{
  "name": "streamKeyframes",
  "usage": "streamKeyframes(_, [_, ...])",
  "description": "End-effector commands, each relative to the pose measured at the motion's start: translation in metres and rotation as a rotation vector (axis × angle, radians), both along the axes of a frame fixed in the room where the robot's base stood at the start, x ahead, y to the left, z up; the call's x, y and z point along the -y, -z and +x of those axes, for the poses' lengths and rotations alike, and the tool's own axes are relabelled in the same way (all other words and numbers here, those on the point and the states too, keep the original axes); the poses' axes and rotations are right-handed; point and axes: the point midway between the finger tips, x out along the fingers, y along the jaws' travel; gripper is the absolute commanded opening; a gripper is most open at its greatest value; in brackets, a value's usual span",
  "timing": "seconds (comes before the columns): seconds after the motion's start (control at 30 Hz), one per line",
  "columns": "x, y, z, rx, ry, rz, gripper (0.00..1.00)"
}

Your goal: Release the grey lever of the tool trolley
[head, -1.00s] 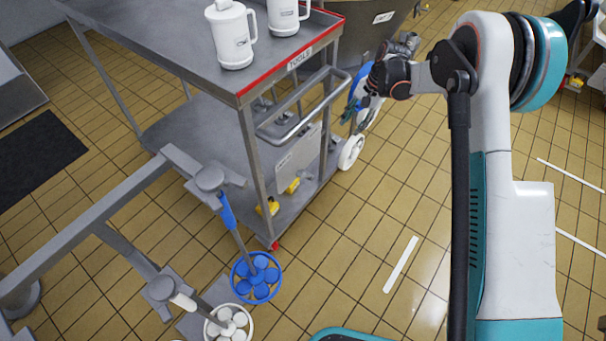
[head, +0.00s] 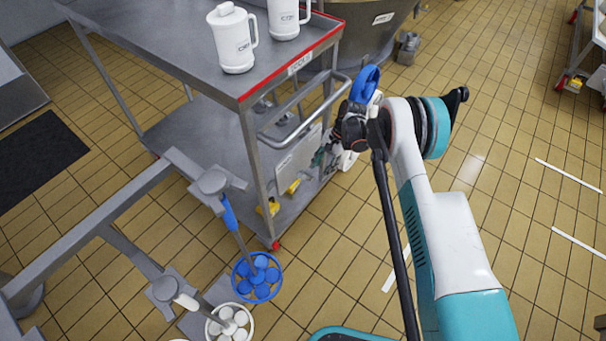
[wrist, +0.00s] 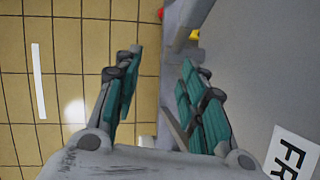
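The grey steel tool trolley (head: 180,50) stands at centre left in the head view, with a red front edge and a TOOLS label. My gripper (head: 320,157) is low at its right end, beside the lower shelf and the panel there. In the wrist view my gripper (wrist: 159,58) is open, its teal-padded fingers apart. A grey upright part of the trolley (wrist: 170,50) runs between and beyond the fingers; I cannot tell whether they touch it. I cannot pick out the grey lever for certain; my gripper and wrist cover part of that end in the head view.
A grey panel (wrist: 270,70) with a sign fills the wrist view's right side. Two white jugs (head: 232,38) stand on the trolley top. A grey rack (head: 90,222) with blue and white tools is at front left. A vat (head: 375,30) stands behind.

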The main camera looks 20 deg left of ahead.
Motion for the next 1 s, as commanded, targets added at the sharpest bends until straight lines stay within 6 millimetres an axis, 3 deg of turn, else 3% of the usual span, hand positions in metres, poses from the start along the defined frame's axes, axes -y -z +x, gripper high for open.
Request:
streamKeyframes(0.43, [-0.058,0.002,-0.055,0.001,-0.002,0.001,0.38])
streamKeyframes(0.6, [-0.06,0.011,-0.056,0.0,0.0,0.001,0.38])
streamKeyframes(0.93, [-0.061,0.011,-0.057,0.0,0.0,0.001,0.38])
streamKeyframes(1.0, [-0.061,0.011,-0.057,0.001,0.0,0.0,0.22])
